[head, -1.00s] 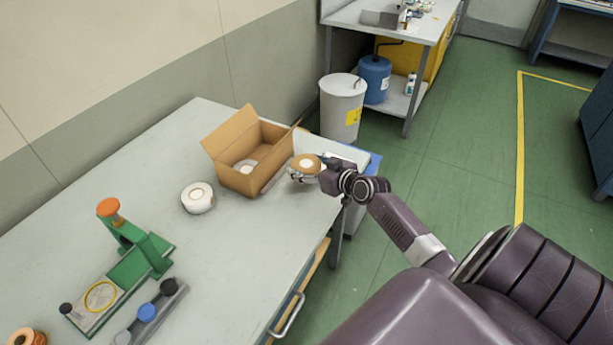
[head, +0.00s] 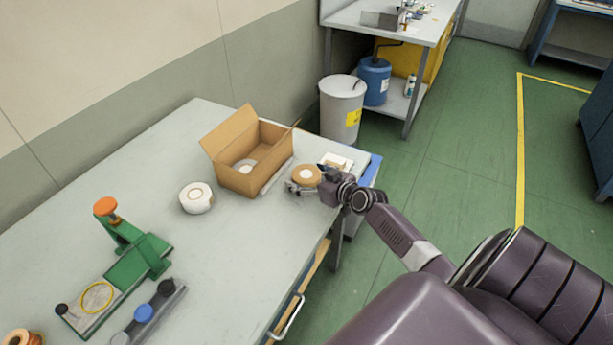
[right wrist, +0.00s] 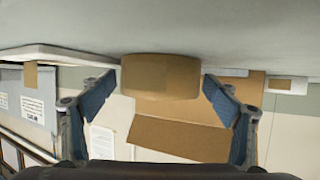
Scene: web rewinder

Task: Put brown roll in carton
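The brown roll (head: 306,175) has a pale centre and sits at the right end of the workbench. My right gripper (head: 303,183) has its fingers on both sides of it. The open carton (head: 255,165) stands left of the roll, flaps spread, with a whitish round thing inside. It also shows behind the roll in the right wrist view (right wrist: 180,138). My left gripper is out of view.
A white roll (head: 196,197) lies left of the carton on the workbench (head: 235,250). A green fixture (head: 130,270) with an orange knob stands at the left front. A white item (head: 336,161) lies behind my right gripper. The bench middle is clear.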

